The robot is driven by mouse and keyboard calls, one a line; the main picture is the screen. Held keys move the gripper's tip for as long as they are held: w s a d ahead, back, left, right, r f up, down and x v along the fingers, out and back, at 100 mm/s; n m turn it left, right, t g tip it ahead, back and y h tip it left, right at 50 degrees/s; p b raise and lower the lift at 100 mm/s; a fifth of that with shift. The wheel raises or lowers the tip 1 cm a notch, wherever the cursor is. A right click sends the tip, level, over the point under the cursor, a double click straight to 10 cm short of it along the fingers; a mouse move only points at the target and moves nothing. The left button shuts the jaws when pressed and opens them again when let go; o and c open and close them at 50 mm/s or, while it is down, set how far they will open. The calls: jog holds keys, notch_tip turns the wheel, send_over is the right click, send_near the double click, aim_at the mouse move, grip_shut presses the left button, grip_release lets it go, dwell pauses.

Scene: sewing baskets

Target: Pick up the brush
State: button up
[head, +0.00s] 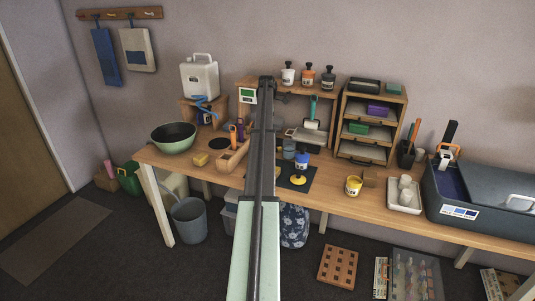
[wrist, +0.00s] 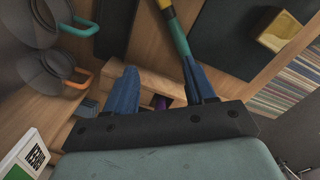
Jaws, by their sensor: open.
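My gripper (wrist: 157,82) is open in the wrist view, its two blue fingers apart. A slim handle (wrist: 175,30) with yellow, black and teal bands runs from the top edge down to the right fingertip. It may be the brush, but its bristles are not clear. I cannot tell whether the finger touches it. Nothing is visibly held between the fingers. Behind them is a wooden box (wrist: 150,84) with something purple (wrist: 161,102) at it. In the head view, my arm hides the gripper, and upright handles (head: 236,134) stand at the wooden holder (head: 232,157).
Grey round vessels with orange and teal handles (wrist: 78,78) are close on the left in the wrist view. A yellow block (wrist: 278,32) is at upper right.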

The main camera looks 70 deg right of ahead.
jog(key=f+n, duration=0.1)
jog(key=f, duration=0.2)
jog(key=a+f+n, duration=0.1)
jog(key=f, duration=0.2)
jog(key=f+n+y, duration=0.1)
jog(key=f, duration=0.1)
jog(key=shift+s+a+f, duration=0.4)
jog(key=shift+s+f, duration=0.2)
jog(key=shift+f, duration=2.35)
grip_shut()
